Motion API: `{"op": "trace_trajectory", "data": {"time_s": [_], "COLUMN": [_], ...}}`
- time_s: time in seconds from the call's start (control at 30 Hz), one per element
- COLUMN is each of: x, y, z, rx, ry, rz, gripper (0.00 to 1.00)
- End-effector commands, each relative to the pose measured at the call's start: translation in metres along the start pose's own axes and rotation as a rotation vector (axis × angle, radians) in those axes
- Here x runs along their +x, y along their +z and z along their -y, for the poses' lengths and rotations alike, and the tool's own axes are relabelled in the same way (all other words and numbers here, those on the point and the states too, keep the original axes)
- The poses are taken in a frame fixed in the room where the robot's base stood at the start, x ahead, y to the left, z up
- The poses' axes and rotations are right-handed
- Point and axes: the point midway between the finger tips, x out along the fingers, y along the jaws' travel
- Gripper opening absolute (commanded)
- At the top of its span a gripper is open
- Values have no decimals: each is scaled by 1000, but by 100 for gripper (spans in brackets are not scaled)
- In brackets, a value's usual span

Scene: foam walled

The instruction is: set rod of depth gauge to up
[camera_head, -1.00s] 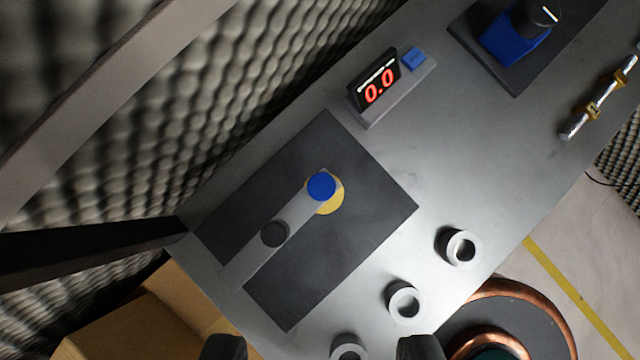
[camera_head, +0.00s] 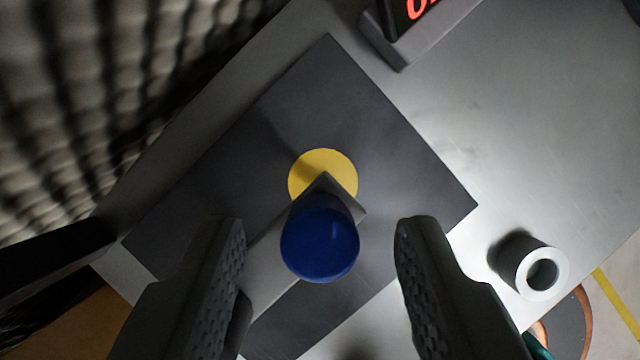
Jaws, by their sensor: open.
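The depth gauge stands on a dark square plate (camera_head: 400,170). Its blue round cap (camera_head: 320,240), which looks like the top of the rod, points up toward the camera. A grey bar (camera_head: 268,275) runs from under the cap to the lower left. A yellow disc (camera_head: 322,170) lies on the plate just beyond the cap. My gripper (camera_head: 320,235) is open, with one finger left of the blue cap and one right of it, gaps showing on both sides. Whether the fingertips are level with the cap is hard to tell. The rod below the cap is mostly hidden.
A display (camera_head: 405,30) with red digits, partly cut off, stands at the top. A pale ring-shaped cylinder (camera_head: 541,274) stands at the right. Grey foam wall (camera_head: 120,80) fills the upper left. Bare metal table (camera_head: 540,120) lies at the upper right.

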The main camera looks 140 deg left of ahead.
Motion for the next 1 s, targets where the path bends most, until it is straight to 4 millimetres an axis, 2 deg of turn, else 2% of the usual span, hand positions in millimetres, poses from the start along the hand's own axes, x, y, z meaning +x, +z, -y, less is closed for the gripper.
{"op": "trace_trajectory", "data": {"time_s": [0.17,0.43,0.47,0.67,0.87,1.0], "x": [9,10,10,10,7,-15], "y": [0,0,0,0,-1,-11], "z": [0,0,0,0,0,1], "rx": [0,0,0,0,0,0], "ry": [-1,-1,-1,-1,-1,-3], "rz": [0,0,0,0,-1,-2], "gripper": [43,43,39,0,0,0]}}
